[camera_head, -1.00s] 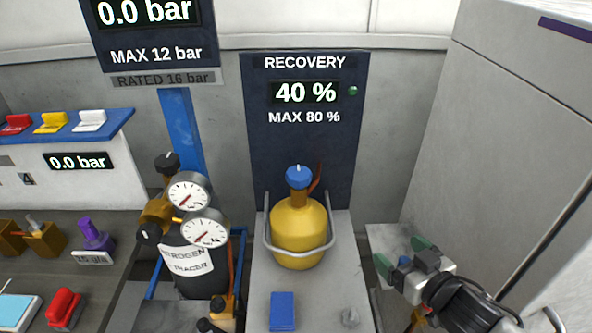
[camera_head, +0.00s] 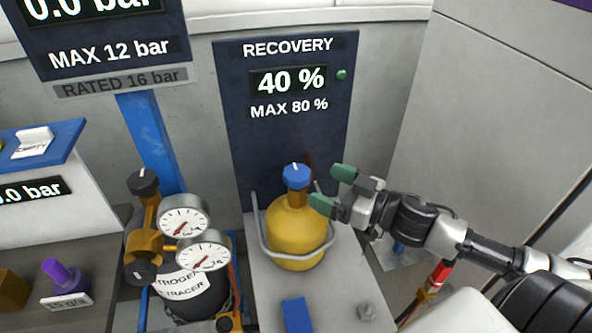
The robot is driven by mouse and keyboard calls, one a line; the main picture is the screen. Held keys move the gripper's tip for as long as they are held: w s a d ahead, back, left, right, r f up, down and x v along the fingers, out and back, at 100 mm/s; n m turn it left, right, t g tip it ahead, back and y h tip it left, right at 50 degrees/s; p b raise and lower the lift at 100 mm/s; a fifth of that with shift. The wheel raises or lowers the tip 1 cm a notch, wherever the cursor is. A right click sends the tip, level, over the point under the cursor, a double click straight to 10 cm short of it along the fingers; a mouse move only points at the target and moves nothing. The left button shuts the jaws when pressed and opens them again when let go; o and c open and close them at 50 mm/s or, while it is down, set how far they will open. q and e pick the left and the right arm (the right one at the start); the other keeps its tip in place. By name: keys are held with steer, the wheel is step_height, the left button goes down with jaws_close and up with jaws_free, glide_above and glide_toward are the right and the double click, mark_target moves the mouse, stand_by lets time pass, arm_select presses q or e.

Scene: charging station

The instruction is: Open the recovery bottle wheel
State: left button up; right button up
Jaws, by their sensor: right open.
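The yellow recovery bottle (camera_head: 294,236) stands upright on a grey shelf inside a grey metal rail. Its blue wheel (camera_head: 296,176) with a white mark sits on top of a brass-coloured neck. My right gripper (camera_head: 332,188) comes in from the right with its green-tipped fingers apart, just to the right of the wheel. The gripper looks empty, and I cannot tell whether a fingertip touches the bottle's neck. My left gripper is not in view.
The recovery panel (camera_head: 287,130) behind reads 40 %, MAX 80 %. Left of the bottle stands the dark nitrogen cylinder (camera_head: 186,292) with two gauges. A blue block (camera_head: 297,314) lies on the shelf (camera_head: 268,285) in front. A grey cabinet (camera_head: 490,120) bounds the right.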

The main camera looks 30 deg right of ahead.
mark_target(309, 178)
steer(key=p+x, duration=0.2)
steer(key=x, duration=0.4)
steer(key=shift+w+a, duration=0.15)
steer(key=shift+w, duration=0.2)
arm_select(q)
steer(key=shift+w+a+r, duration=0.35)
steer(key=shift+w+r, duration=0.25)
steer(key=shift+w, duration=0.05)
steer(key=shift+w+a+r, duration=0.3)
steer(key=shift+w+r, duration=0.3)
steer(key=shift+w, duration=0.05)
arm_select(e)
steer(key=shift+w+a, duration=0.35)
steer(key=shift+w, duration=0.1)
steer(key=c, duration=0.9)
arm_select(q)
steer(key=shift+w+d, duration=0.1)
